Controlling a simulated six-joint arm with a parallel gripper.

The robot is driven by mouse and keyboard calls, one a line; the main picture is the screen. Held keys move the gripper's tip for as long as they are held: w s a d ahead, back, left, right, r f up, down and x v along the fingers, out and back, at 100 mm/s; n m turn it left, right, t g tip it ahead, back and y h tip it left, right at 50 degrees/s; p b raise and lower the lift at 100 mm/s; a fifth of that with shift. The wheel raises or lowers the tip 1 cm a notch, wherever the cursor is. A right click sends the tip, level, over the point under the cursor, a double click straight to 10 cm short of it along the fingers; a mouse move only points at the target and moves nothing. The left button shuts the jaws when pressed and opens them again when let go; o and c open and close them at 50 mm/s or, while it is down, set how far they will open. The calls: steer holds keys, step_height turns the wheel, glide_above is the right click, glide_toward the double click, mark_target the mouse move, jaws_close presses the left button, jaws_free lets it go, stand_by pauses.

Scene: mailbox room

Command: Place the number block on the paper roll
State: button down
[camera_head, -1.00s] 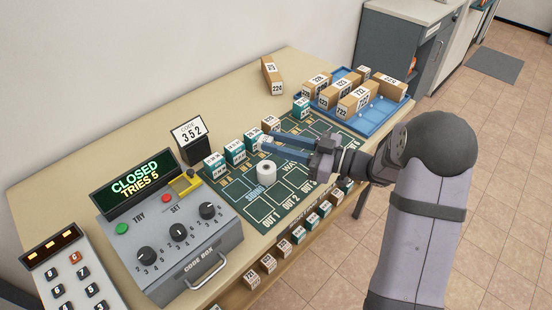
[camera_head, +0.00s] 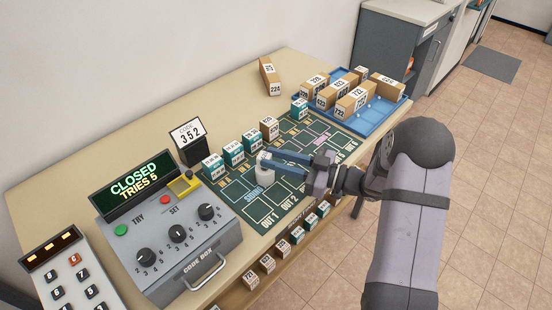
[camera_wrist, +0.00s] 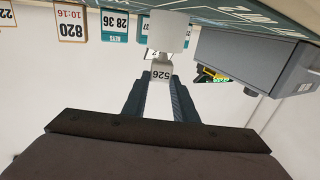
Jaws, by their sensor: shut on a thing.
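The paper roll (camera_head: 264,176) is a short white cylinder standing upright on the green mat; in the wrist view (camera_wrist: 168,30) it shows upside down. My gripper (camera_head: 263,158) is over the roll, with both fingers reaching in from the right. It is shut on the number block (camera_wrist: 161,73), a small pale block marked 526, between the fingertips in the wrist view. The block is in line with the roll's top, very close to it. I cannot tell whether the two touch. In the head view the fingers mostly hide the block.
A row of teal and brown blocks (camera_head: 234,152) stands behind the roll. The grey code box (camera_head: 180,240) is at left, its display reading CLOSED, TRIES 5. A card (camera_head: 188,132) shows 352. A blue tray (camera_head: 382,119) with parcels is at back right. The mat (camera_head: 235,191) has bare room.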

steer(key=shift+f, duration=0.2)
steer(key=c, duration=1.4)
jaws_free()
steer(key=shift+c, duration=0.2)
steer(key=shift+r, duration=0.15)
steer(key=shift+r, duration=0.15)
steer(key=shift+s+d, duration=0.1)
steer(key=shift+d, duration=0.25)
steer(key=b+v, duration=0.2)
steer(key=v, duration=0.9)
steer(key=shift+d, duration=0.2)
